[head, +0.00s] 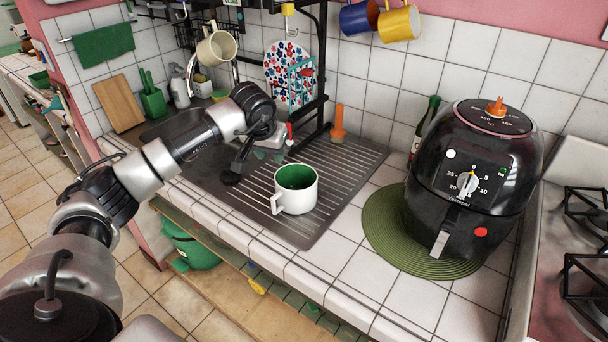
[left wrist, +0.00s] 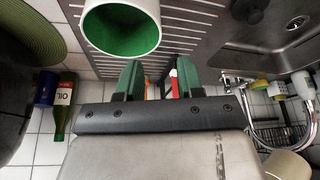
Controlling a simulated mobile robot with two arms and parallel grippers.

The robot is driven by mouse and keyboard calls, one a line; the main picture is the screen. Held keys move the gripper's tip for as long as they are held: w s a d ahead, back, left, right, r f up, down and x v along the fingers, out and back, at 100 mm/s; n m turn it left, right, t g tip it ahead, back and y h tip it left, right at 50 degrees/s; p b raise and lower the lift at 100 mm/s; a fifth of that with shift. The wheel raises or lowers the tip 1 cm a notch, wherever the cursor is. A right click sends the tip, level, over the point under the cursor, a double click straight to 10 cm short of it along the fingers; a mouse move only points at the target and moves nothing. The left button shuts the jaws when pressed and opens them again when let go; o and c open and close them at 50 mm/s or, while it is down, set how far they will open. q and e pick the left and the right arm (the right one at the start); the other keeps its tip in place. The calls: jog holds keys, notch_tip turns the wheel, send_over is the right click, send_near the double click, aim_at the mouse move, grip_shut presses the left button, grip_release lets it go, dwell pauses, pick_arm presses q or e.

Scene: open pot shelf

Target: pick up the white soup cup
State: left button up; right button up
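The white soup cup (head: 296,190) with a green inside stands upright on the ribbed metal drainboard (head: 330,205); its handle faces the lower left in the head view. In the left wrist view the cup (left wrist: 122,28) shows at the top, cut off by the frame edge, beyond the fingertips. My left gripper (head: 270,154) is just behind and to the left of the cup in the head view, apart from it. In the left wrist view its two green-tipped fingers (left wrist: 159,78) are spread with nothing held between them. My right gripper is not in view.
A black air fryer (head: 470,170) stands on a round green mat (head: 385,235) right of the cup. A cream mug (head: 217,47) hangs above my arm. The counter's front tiles are clear.

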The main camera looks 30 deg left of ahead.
aim_at(277, 174)
pick_arm(q)
jog(key=p+x, duration=0.1)
jog(key=x, duration=0.1)
jog(key=p+x, duration=0.1)
jog(key=x, duration=0.2)
jog(key=s+p+x, duration=0.1)
jog(key=x, duration=0.1)
jog(key=shift+w+d+f, duration=0.1)
jog(key=shift+w+f, duration=0.1)
jog(key=shift+f, duration=0.35)
jog(key=shift+w+f, duration=0.3)
jog(key=shift+f, duration=0.35)
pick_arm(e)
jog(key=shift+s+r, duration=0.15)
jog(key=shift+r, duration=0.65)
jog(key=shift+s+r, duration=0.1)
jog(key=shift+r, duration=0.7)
pick_arm(q)
grip_shut()
jog(key=shift+r, duration=0.1)
